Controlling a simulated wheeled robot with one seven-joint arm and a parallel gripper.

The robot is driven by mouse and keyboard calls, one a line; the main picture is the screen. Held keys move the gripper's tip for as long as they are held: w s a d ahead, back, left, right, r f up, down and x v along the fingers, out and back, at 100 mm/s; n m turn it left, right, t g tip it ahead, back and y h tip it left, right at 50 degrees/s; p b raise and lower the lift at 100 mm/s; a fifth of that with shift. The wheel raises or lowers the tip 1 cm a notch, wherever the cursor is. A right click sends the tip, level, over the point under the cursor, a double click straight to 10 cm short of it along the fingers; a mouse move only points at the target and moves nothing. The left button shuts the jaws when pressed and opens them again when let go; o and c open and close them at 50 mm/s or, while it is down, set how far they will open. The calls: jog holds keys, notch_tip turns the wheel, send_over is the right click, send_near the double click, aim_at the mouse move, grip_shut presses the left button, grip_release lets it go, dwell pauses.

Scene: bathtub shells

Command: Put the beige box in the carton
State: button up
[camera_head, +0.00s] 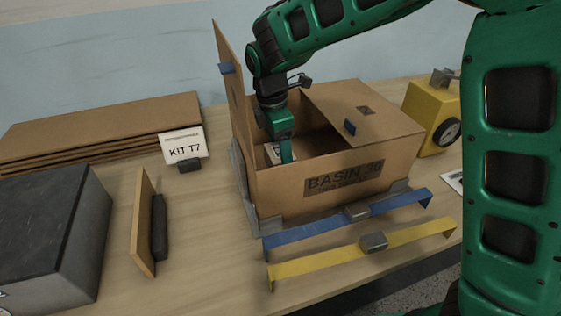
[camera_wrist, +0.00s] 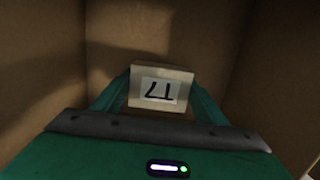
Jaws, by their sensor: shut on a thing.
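The carton (camera_head: 300,195) is a large brown box marked "BASIN 30" in the middle of the table. Its left flap stands upright, and its right flap lies over the right part of the opening. My gripper (camera_head: 281,155) reaches down into the open left part of the carton. It is shut on the beige box (camera_wrist: 142,98), which has a white label reading "T7", upside down in the wrist view. In the head view only a small pale part of the box shows beside the fingers. The carton's front wall hides its underside, so I cannot tell whether it touches the floor.
A blue strap (camera_head: 310,235) and a yellow strap (camera_head: 320,262) lie in front of the carton. A "KIT T7" sign (camera_head: 184,145), flat cardboard (camera_head: 90,135), an upright board (camera_head: 142,225) and a grey block (camera_head: 45,235) stand left. A yellow device (camera_head: 425,108) stands right.

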aim_at(276, 152)
jog(key=shift+f, duration=1.55)
jog(key=o, duration=1.3)
jog(key=shift+f, duration=0.1)
jog(key=r, duration=0.4)
jog(key=a+r, duration=0.1)
jog(key=r, duration=0.7)
jog(key=shift+s+a+r, duration=0.1)
jog(key=shift+s+a, duration=0.05)
jog(key=shift+a, duration=0.05)
